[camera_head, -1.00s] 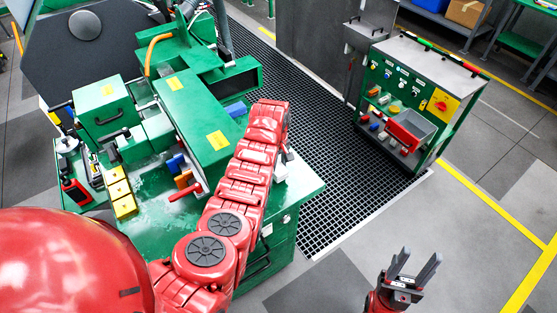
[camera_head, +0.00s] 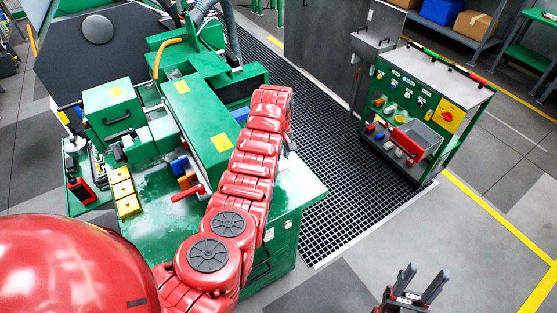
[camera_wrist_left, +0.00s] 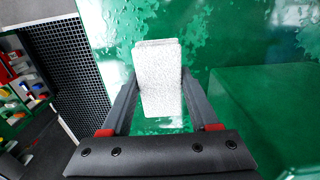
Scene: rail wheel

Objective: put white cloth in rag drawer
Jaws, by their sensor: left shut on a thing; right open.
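The white cloth (camera_wrist_left: 160,80) is a folded, textured block. In the left wrist view it sits between the fingers of my left gripper (camera_wrist_left: 158,95), which is shut on it, above a wet green surface. In the head view my red left arm hides that gripper and the cloth. My right gripper (camera_head: 418,284) is open and empty at the lower right, over the grey floor. A drawer front with a dark handle (camera_head: 262,270) shows low on the green machine, partly behind my left arm. I cannot tell whether it is the rag drawer.
The green machine (camera_head: 300,190) fills the left and middle. A black floor grating (camera_head: 335,180) lies beside it. A green cart (camera_head: 436,100) with a red bin (camera_head: 408,142) stands at the right.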

